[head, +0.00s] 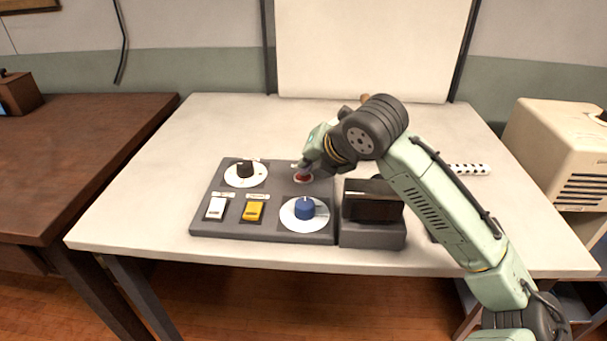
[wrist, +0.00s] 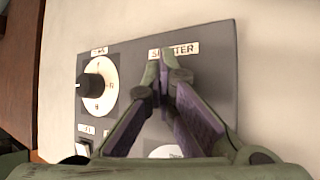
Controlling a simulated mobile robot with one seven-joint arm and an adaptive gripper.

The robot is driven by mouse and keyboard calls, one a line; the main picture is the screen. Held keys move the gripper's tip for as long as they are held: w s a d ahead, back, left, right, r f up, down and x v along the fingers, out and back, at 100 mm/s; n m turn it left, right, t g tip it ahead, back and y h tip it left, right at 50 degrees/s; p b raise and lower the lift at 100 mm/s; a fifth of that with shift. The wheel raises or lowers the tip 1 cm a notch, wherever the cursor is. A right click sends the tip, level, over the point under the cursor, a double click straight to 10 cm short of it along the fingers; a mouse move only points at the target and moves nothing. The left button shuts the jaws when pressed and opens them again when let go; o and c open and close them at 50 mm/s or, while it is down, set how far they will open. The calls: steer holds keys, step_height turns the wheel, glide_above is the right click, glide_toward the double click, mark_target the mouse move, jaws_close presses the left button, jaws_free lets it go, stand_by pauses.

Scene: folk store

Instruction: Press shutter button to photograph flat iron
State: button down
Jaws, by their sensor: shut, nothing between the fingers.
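The grey control panel (head: 265,232) lies on the pale table. Its red shutter button (head: 303,178) sits in a pale ring at the upper right of the panel. My gripper (head: 304,168) is shut and empty, pointing down with its tips at the button; I cannot tell whether they touch it. In the wrist view my closed fingertips (wrist: 159,62) cover part of the SHUTTER label (wrist: 186,48), and the button is hidden behind the fingers. I cannot make out the flat iron; a small brown piece (head: 365,98) shows behind my arm.
The panel also bears a black dial (head: 245,169), a white switch (head: 216,208), a yellow switch (head: 253,211) and a blue knob (head: 304,208). A black screen-like box (head: 372,206) stands right of the panel. A white backdrop (head: 370,50) rises behind. The table's left side is clear.

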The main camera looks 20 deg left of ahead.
steer(key=shift+r+p, duration=0.65)
steer(key=shift+r, duration=0.15)
steer(key=shift+r, duration=0.1)
step_height(320, 180, up, 5)
steer(key=p, duration=0.3)
steer(key=shift+p, duration=0.35)
steer(key=shift+s, duration=0.1)
